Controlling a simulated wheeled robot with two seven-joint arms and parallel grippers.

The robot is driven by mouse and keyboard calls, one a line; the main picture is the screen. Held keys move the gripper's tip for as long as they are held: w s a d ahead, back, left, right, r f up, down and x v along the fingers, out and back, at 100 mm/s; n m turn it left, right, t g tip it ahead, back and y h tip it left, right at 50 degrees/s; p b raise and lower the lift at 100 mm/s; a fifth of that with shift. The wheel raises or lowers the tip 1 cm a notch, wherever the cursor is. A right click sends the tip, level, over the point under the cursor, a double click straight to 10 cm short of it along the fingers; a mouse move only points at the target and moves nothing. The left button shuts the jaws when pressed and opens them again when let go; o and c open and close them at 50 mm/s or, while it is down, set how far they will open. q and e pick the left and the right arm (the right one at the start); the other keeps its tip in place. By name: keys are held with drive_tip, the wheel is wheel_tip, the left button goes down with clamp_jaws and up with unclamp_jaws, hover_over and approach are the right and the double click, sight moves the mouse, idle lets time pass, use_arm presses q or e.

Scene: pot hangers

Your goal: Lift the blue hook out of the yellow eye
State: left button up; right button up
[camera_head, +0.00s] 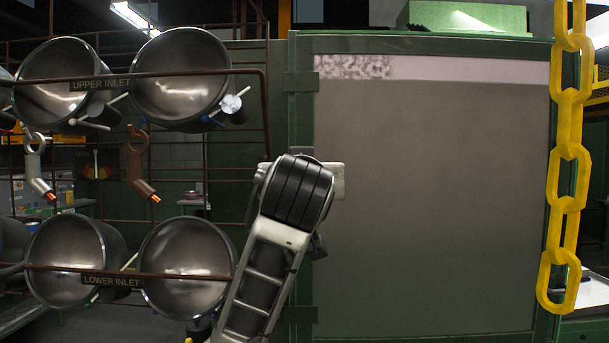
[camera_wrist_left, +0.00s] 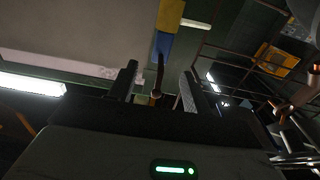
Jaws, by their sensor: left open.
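In the left wrist view, a yellow piece (camera_wrist_left: 170,14) and a blue piece (camera_wrist_left: 163,46) sit one below the other on a green surface; they may be the yellow eye and blue hook, but their shapes are unclear. A thin dark rod with a round brownish end (camera_wrist_left: 156,92) shows between the fingers of my left gripper (camera_wrist_left: 158,82), which is open. I cannot tell whether it touches the fingers. In the head view my left wrist covers the left edge of the large panel; the fingers, blue piece and yellow piece are hidden there. My right gripper is not in view.
A grey hook (camera_head: 35,165) and a copper hook (camera_head: 138,165) hang at the left among rusty rails. Steel pots (camera_head: 180,75) hang in two rows, labelled upper and lower inlet. A yellow chain (camera_head: 570,165) hangs at the right. A broad panel (camera_head: 430,190) fills the middle.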

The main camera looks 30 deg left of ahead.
use_arm(q)
drive_tip(key=shift+w+a+r+p, duration=0.1)
drive_tip(key=shift+w+a+p, duration=0.25)
drive_tip(key=shift+w, duration=0.15)
drive_tip(key=p+x, duration=0.1)
drive_tip(key=x, duration=0.2)
drive_tip(key=shift+w+a+r, duration=0.1)
drive_tip(key=shift+w+a, duration=0.1)
drive_tip(key=shift+w, duration=0.1)
drive_tip(key=shift+w+a, duration=0.15)
drive_tip(key=shift+w, duration=0.2)
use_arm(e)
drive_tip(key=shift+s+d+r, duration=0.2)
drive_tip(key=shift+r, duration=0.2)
use_arm(q)
clamp_jaws()
